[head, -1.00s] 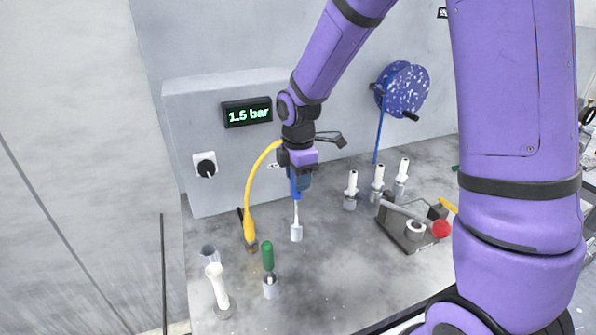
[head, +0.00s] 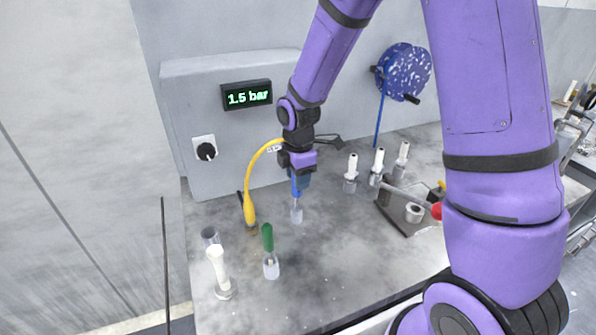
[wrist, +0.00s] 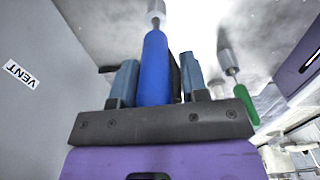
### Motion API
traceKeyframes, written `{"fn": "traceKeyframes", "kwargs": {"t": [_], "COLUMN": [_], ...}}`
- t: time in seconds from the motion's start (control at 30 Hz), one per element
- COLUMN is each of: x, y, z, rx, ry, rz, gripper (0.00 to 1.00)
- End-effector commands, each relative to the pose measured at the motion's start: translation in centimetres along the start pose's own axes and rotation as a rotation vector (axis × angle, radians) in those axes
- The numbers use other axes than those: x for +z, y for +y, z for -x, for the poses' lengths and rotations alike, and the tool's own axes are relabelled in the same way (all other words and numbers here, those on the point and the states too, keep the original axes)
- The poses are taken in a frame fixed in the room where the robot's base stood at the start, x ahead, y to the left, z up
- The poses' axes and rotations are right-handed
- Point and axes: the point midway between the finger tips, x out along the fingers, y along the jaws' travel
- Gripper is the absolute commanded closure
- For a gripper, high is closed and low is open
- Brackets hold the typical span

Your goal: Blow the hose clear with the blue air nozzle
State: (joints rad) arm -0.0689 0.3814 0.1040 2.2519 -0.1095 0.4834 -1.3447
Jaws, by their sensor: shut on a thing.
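My gripper (head: 298,180) is shut on the blue air nozzle (wrist: 155,70), which stands between its fingers in the wrist view. In the head view the nozzle hangs upright below my gripper. Its lower end is at a clear grey cup (head: 297,213) on the bench. The cup also shows at the nozzle's end in the wrist view (wrist: 155,14). How deep the tip sits is hard to tell. A yellow hose (head: 252,172) arcs from the grey wall box to a yellow grip (head: 249,208) standing left of my gripper. A blue hose (head: 378,122) hangs from a blue reel (head: 404,72).
A green-handled tool (head: 267,238) in a cup and a white tool (head: 217,265) stand front left. Several white-topped pieces (head: 378,162) stand right of my gripper, by a dark tray (head: 405,222). The front middle bench (head: 340,265) is clear. A pressure display (head: 247,95) hangs behind.

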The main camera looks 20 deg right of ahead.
Motion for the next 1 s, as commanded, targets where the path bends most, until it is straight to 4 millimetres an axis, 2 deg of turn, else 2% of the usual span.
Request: {"fn": "traceKeyframes", "kwargs": {"t": [0.6,1.0], "x": [0.0,0.0], "y": [-0.1,-0.1], "z": [-2.9,-3.3], "rx": [0.0,0.001], "ry": [0.0,0.0], "rz": [0.0,0.001], "gripper": [0.97,0.97]}}
